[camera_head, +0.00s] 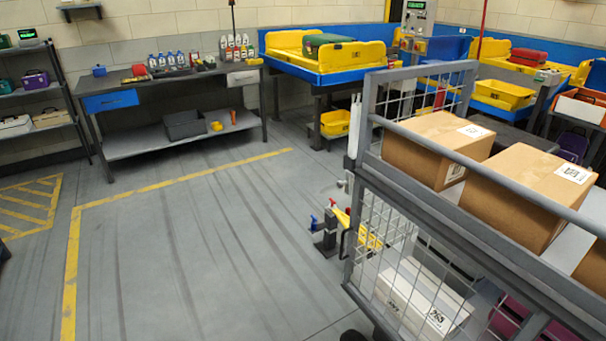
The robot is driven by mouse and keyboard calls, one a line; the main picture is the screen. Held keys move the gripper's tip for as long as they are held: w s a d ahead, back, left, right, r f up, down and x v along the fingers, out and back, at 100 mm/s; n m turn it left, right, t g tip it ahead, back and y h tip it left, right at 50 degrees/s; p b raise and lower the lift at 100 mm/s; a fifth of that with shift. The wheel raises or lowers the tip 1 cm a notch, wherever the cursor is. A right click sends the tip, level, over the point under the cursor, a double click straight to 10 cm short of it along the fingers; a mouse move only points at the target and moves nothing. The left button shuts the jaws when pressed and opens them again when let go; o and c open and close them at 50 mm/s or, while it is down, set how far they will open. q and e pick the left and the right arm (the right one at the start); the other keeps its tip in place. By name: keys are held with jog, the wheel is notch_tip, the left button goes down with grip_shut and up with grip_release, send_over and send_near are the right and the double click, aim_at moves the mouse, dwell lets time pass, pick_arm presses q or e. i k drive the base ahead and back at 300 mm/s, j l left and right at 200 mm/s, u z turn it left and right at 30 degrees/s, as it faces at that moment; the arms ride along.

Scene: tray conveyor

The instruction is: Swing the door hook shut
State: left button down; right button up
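A grey mesh cage trolley (362,262) fills the right side of the view. At its near-left corner post there is a pale upright fitting (353,130), with a small pale piece (345,184) sticking out lower down. One of these may be the door hook, but they are too small to tell, and I cannot make out whether the hook is open or shut. Neither of my grippers is in view.
Cardboard boxes (437,150) sit on the trolley's upper shelf and a white box (420,300) on its lower one. A small stand with red and blue handles (327,232) is beside it. A workbench (160,90) stands behind. The floor at left is clear.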

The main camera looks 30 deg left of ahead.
aim_at(347, 174)
jog(key=u, duration=0.7)
